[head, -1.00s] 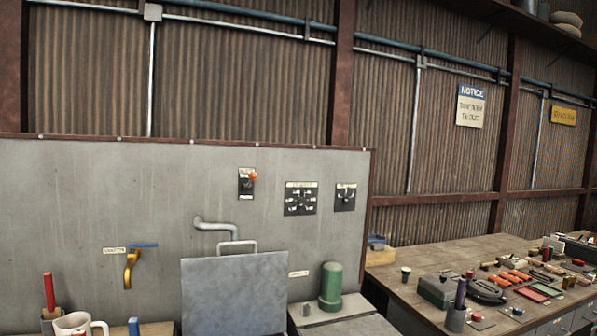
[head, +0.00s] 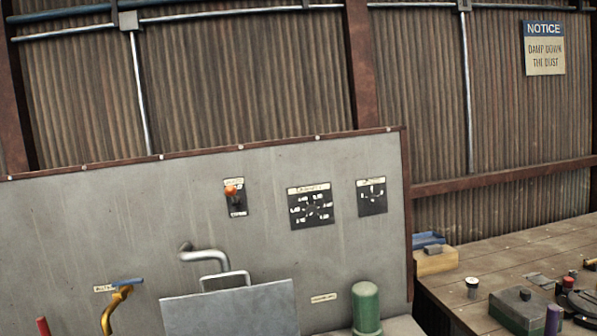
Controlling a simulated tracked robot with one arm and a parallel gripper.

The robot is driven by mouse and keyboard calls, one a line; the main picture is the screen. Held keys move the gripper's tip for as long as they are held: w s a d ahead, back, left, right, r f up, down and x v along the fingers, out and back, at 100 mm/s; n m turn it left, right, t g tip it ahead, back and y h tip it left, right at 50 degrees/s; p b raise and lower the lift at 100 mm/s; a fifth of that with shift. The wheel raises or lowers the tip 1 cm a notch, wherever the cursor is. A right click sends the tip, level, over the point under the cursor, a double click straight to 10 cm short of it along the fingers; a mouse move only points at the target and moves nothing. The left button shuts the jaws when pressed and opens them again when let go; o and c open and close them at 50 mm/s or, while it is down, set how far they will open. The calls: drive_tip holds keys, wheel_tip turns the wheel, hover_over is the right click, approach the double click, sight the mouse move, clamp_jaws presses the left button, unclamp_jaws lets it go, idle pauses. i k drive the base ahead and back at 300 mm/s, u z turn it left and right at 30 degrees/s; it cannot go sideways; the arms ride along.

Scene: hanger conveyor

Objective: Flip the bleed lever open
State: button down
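A grey panel (head: 120,215) carries the fittings, and none of its small labels can be read clearly, so I cannot tell for sure which one is the bleed lever. A lever with an orange knob (head: 231,190) stands on a black plate (head: 238,208) high on the panel. Two black dial plates, one wide (head: 311,222) and one narrow (head: 372,205), sit right of the orange-knobbed lever. My gripper is not in view.
A bent grey pipe (head: 205,257) and a slanted grey lid (head: 230,312) with a handle stand low in front of the panel. A green cylinder (head: 366,308) is right of them. A wooden bench (head: 500,258) with several items is at the right.

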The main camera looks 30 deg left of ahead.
sight(230, 190)
drive_tip(key=u, duration=0.15)
drive_tip(key=i, duration=1)
drive_tip(key=u, duration=0.55)
